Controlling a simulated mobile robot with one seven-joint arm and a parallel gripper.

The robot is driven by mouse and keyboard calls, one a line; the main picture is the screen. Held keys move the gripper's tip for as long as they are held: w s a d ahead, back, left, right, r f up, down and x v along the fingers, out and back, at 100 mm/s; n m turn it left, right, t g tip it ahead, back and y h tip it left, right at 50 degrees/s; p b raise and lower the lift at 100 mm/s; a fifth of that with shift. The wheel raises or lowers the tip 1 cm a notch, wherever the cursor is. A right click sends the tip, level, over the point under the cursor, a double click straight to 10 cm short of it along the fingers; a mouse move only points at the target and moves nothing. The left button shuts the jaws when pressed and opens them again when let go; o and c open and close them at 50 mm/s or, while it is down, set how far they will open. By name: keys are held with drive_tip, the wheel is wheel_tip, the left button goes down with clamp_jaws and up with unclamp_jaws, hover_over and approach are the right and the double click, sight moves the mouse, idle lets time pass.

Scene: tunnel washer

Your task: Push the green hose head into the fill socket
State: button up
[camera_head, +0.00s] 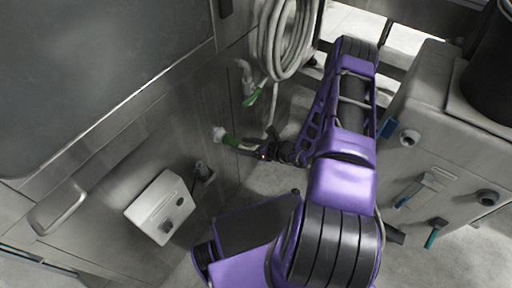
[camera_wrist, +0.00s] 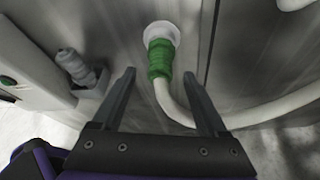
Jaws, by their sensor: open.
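The green hose head (camera_wrist: 160,60) is at the white fill socket (camera_wrist: 161,32) on the metal wall, its upper end against or inside the white ring; how deep it sits I cannot tell. A pale hose (camera_wrist: 172,108) runs from its lower end and curves right. My gripper (camera_wrist: 159,76) is open, one finger on each side of the green head and hose, with gaps visible on both sides. In the head view, the green head (camera_head: 231,141) meets the white socket (camera_head: 218,133), and my gripper (camera_head: 250,151) is just right of it, partly dark and hard to make out.
A coiled hose (camera_head: 283,40) hangs on the wall above, near a green-tipped fitting (camera_head: 252,96). A grey fitting (camera_wrist: 75,65) and a white control box (camera_head: 160,206) are to the left. A grey cabinet (camera_head: 440,130) with coloured handles stands right. Floor shows between wall and cabinet.

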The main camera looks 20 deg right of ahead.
drive_tip(key=shift+x, duration=1.3)
drive_tip(key=shift+c, duration=0.3)
clamp_jaws()
drive_tip(key=c, duration=0.7)
unclamp_jaws()
clamp_jaws()
drive_tip(key=shift+s+d+f, duration=0.1)
drive_tip(key=shift+s+d, duration=0.05)
drive_tip(key=shift+s+d, duration=0.3)
drive_tip(key=shift+s, duration=0.15)
drive_tip(key=shift+s, duration=0.1)
